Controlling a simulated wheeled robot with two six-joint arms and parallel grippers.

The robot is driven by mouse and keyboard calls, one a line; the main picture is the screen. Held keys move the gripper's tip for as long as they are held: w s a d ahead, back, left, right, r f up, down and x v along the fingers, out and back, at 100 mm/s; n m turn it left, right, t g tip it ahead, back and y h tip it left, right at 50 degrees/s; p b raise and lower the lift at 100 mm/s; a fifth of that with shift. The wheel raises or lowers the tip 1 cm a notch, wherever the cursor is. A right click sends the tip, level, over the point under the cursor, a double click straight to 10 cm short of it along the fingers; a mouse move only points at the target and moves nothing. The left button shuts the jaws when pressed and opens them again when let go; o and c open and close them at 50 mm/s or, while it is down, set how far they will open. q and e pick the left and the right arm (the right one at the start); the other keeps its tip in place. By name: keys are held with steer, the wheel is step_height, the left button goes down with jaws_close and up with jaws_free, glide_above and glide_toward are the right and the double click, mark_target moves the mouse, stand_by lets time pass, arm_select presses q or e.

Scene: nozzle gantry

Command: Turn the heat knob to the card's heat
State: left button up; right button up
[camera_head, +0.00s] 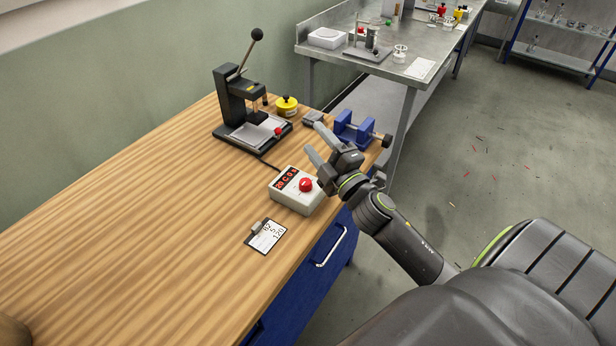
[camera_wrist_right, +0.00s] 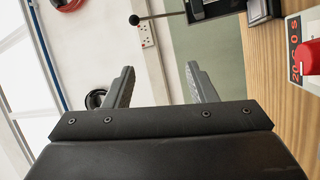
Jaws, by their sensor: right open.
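A white control box (camera_head: 291,199) sits near the front edge of the wooden bench. On it are a red knob (camera_head: 306,185) and a small dark display (camera_head: 286,180) with red characters. The knob (camera_wrist_right: 305,58) also shows cut off at the right edge of the right wrist view, beside the display. A white card (camera_head: 267,236) lies on the bench in front of the box; its print is too small to read surely. My right gripper (camera_head: 314,141) is open and empty, above and just behind the box, apart from the knob. My left gripper is not in view.
A black lever press (camera_head: 232,100) stands behind the box, with a yellow round container (camera_head: 287,106) beside it. A blue vise (camera_head: 352,130) is at the bench's right end, close to my right gripper. The bench's left part is clear.

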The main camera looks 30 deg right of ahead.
steer(key=w+a+r+n+g+y, duration=0.2)
steer(key=a+r+n+y, duration=0.5)
steer(key=n+y, duration=0.75)
steer(key=n+g+h, duration=1)
steer(key=n+g, duration=0.7)
steer(key=n, duration=0.3)
glide_toward(306, 181)
steer(key=p+x, duration=0.4)
steer(key=x, duration=0.3)
steer(key=shift+a+f, duration=0.15)
steer(key=shift+f, duration=0.05)
steer(key=shift+w+a+f, duration=0.1)
steer(key=shift+a+f, duration=0.1)
steer(key=shift+f, duration=0.35)
steer(key=c, duration=1)
steer(key=shift+o, duration=0.2)
